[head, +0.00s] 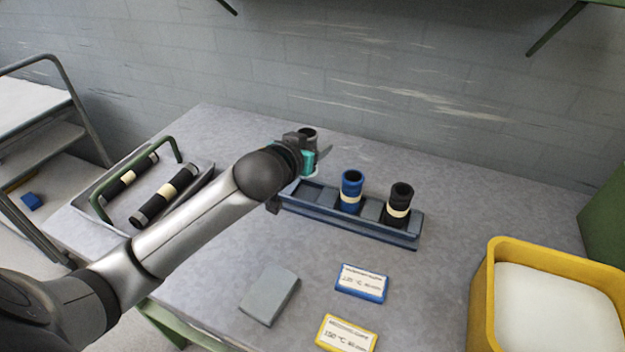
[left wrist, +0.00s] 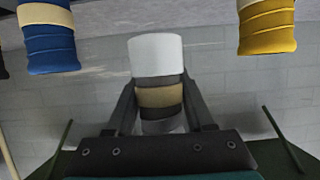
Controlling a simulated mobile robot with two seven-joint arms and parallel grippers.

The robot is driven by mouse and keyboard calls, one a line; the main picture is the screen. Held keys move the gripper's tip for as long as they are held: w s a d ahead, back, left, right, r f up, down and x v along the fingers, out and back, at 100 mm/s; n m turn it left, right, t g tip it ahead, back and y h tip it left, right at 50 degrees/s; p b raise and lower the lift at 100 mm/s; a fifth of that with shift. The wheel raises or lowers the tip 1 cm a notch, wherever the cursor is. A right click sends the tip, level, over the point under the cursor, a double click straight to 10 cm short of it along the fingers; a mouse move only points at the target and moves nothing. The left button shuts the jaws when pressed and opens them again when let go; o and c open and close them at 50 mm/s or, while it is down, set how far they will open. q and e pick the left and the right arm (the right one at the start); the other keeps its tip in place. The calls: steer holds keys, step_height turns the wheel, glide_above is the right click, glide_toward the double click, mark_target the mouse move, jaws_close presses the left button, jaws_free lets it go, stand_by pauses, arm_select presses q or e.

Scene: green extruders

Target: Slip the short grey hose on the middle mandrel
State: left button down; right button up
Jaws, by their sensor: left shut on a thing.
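My left gripper (head: 306,152) is shut on a short hose above the back left part of the blue-grey rack (head: 345,228). In the left wrist view the held hose (left wrist: 156,56) is pale at one end, with a tan band and dark rings between the two fingers (left wrist: 157,105). In the head view only its dark grey top (head: 309,134) and a little below show past the gripper. I cannot make out the middle mandrel in either view. My right gripper is not in view.
The rack holds a blue hose (head: 351,190) and a black hose (head: 399,205). A yellow hose (left wrist: 267,26) shows in the left wrist view. A tray (head: 200,187) with banded black rollers is left; a yellow bin (head: 483,300) is right. Cards and a grey block (head: 270,294) lie in front.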

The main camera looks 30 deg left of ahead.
arm_select(q)
step_height(320, 180, down, 2)
steer(key=shift+f+b, duration=0.45)
steer(key=shift+f, duration=0.4)
step_height(320, 180, down, 4)
steer(key=shift+r+b, duration=0.25)
steer(key=shift+b, duration=0.4)
steer(key=shift+r, duration=0.1)
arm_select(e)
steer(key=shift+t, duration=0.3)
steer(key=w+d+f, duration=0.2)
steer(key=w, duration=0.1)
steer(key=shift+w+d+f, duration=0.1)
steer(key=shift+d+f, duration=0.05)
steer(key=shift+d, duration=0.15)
arm_select(q)
steer(key=c, duration=0.7)
jaws_free()
steer(key=shift+f, duration=0.2)
steer(key=o, duration=0.4)
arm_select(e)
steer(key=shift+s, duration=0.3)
arm_select(q)
steer(key=shift+r, duration=0.1)
